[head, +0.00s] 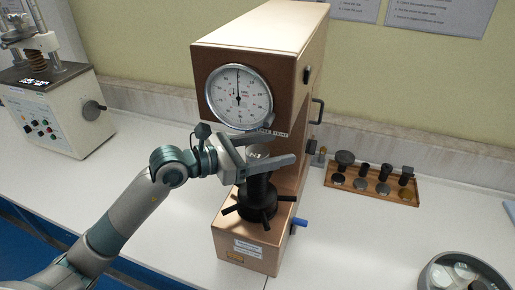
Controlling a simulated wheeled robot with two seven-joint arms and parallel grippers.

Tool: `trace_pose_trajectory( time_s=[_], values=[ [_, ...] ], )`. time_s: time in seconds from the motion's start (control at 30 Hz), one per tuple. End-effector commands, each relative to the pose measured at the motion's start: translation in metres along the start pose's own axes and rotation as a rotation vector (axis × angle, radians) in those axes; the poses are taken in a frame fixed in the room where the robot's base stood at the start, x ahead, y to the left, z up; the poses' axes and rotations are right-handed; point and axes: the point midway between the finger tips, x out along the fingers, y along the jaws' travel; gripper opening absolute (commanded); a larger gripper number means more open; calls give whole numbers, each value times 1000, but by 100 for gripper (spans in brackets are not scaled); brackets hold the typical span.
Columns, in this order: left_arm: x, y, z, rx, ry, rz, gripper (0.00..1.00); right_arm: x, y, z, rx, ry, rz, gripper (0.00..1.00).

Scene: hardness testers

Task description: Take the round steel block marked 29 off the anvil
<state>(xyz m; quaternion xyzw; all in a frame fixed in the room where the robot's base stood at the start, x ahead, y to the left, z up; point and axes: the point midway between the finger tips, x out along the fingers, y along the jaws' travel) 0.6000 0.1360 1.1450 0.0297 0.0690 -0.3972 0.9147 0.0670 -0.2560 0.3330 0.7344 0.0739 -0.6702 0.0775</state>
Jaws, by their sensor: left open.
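The copper-brown hardness tester (262,45) stands in the middle of the head view, with a round dial on its front. Its black anvil and screw (258,190) rise above a spoked black handwheel. A small, shiny round steel block (257,152) shows on top of the anvil, partly hidden by my gripper; no marking on it is legible. My left gripper (283,147) reaches in from the left at block height. It is open, with one finger behind the block and one in front. I cannot tell whether either finger touches it.
A wooden tray (415,196) with several black-stemmed parts and discs lies to the right of the tester. A round dish (425,275) with pale round pieces is at the lower right. Another cream tester (50,110) stands at the left. The white bench is clear between them.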

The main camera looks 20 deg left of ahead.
Motion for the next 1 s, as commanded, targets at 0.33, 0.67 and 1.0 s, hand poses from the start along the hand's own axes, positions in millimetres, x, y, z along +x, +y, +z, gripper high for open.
trace_pose_trajectory(
  time_s=[0.33, 0.67, 1.0],
  values=[
    [0, 0, 0, 0, 0, 0, 65, 0, 0, 0, 0, 0, 0, 55],
    [0, 0, 0, 0, 0, 0, 13, 0, 0, 0, 0, 0, 0, 55],
    [0, 0, 0, 2, -2, 0, 12, 2, 0, 0, -1, 0, 0, 55]
  ],
)
